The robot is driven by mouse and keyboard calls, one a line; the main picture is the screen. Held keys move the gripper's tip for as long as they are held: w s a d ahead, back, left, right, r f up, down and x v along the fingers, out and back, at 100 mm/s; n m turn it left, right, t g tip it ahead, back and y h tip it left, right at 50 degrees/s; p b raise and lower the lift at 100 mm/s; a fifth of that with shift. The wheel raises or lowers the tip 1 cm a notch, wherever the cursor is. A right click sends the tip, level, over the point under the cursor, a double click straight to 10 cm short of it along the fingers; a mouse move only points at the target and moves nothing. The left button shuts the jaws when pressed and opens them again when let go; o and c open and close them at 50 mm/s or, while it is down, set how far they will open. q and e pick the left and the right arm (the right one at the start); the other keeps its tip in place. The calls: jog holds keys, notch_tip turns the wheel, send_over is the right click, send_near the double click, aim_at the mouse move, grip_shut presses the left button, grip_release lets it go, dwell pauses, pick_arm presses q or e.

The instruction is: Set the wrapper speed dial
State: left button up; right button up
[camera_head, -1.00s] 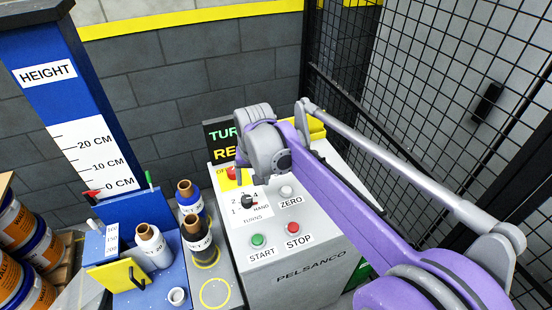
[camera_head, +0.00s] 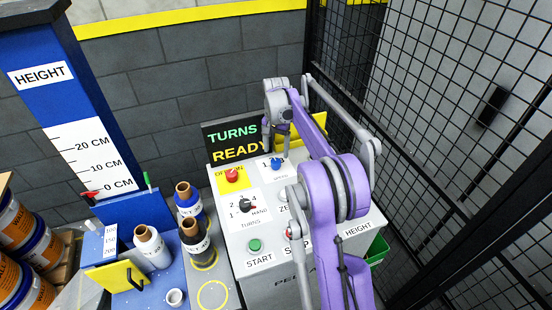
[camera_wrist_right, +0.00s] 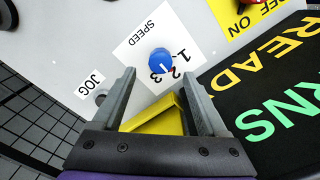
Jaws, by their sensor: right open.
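The wrapper speed dial is a small blue knob (camera_head: 277,163) on a white plate at the back of the grey control panel. In the right wrist view the blue knob (camera_wrist_right: 160,60) sits on a plate marked SPEED with 1, 2 and 3; I cannot tell surely which number it points at. My right gripper (camera_wrist_right: 157,78) is open and empty, its two fingers on either side of the line to the knob, with the knob just past the tips. In the head view my right gripper (camera_head: 271,140) is mostly hidden behind its wrist. My left gripper is out of view.
A red OFF/ON knob (camera_head: 232,174), a black TURNS dial (camera_head: 245,205) and a green START button (camera_head: 255,245) are on the panel. The TURNS READY display (camera_head: 235,140) stands behind. A black mesh fence (camera_head: 440,120) is on the right. Film rolls (camera_head: 152,247) stand left.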

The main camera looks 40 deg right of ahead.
aim_at(276, 161)
jog(key=shift+f, duration=2.35)
jog(key=shift+c, duration=0.2)
grip_shut()
